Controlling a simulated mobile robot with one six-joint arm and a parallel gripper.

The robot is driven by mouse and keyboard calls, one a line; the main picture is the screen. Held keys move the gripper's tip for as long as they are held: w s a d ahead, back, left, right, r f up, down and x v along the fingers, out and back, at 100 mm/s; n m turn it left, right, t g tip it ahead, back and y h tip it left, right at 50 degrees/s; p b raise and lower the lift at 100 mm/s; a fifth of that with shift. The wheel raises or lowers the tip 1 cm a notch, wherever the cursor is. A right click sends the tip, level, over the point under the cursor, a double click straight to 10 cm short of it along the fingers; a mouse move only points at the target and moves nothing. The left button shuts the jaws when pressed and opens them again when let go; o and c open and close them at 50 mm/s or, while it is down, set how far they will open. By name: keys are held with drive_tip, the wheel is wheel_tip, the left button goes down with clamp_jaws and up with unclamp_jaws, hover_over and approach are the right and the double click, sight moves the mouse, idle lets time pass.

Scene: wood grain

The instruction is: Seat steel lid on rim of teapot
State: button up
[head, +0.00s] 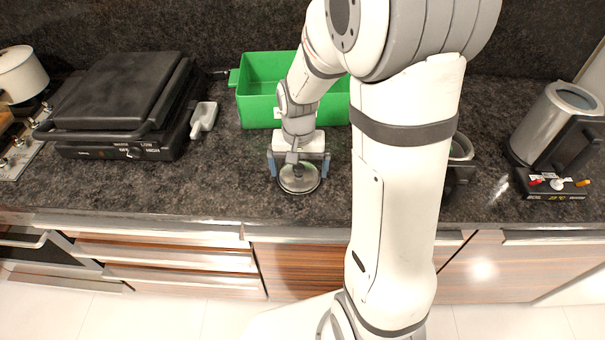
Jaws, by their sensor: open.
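The round steel lid (299,183) with a dark central knob lies low over the counter near its front edge, in the middle of the head view. My gripper (298,170) is directly above it, pointing down and open, with one blue-tipped finger on each side of the lid's middle. I cannot tell whether the fingers touch it, or what is directly under the lid. A steel pot with a black handle (559,127) stands at the far right and may be the teapot. Another steel-rimmed vessel (461,149) is mostly hidden behind my arm, so I cannot tell which one is the teapot.
A green bin (258,95) stands behind my gripper. A black grill press (120,100) and a small white scoop (204,118) are to the left. A white pot (20,74) sits at the far left. The counter left of the lid is clear.

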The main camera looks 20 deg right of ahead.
drive_tip(key=shift+f, duration=0.3)
drive_tip(key=shift+c, duration=0.4)
